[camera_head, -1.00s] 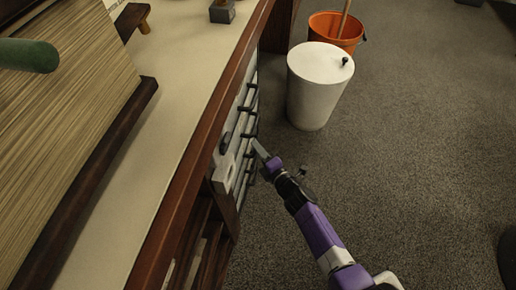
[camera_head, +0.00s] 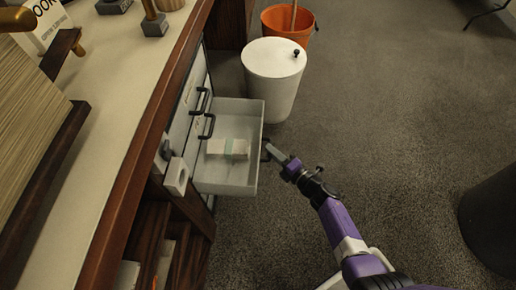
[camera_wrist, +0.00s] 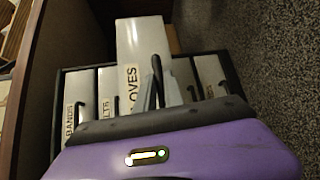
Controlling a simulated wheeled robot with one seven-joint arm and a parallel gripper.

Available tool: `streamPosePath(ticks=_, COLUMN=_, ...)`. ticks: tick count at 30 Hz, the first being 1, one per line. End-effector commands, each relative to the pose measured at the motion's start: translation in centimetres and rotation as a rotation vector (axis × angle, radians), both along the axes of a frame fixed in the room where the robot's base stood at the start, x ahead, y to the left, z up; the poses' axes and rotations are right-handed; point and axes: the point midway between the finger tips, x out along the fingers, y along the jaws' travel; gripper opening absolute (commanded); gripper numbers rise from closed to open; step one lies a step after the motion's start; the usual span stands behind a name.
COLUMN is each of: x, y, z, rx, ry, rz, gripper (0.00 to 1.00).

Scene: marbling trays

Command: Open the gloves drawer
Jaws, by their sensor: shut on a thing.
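The fingers (camera_wrist: 160,88) partly cover the handle in the wrist view.
Other drawers with dark handles (camera_head: 203,100) are closed in the cabinet under the counter (camera_head: 120,90). A white lidded bin (camera_head: 272,85) and an orange bucket (camera_head: 287,25) stand beyond the drawer. The carpet to the right is mostly clear, with a dark round object (camera_head: 490,215) at the edge.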

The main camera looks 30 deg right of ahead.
Motion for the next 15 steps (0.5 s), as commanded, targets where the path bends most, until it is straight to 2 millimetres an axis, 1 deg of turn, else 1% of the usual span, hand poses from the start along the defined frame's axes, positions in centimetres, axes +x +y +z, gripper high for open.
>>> streamPosePath(ticks=1, x=-0.4, y=-0.7, z=0.0, rx=0.001, ry=0.002, rz=-0.004, gripper=0.00)
streamPosePath(ticks=6, x=-1.2, y=-1.6, z=-0.1, rx=-0.001, ry=0.002, rz=-0.002, gripper=0.00)
streamPosePath(ticks=15, x=-1.4, y=-2.0, z=-0.1, rx=0.000, ry=0.001, rz=-0.001, gripper=0.00)
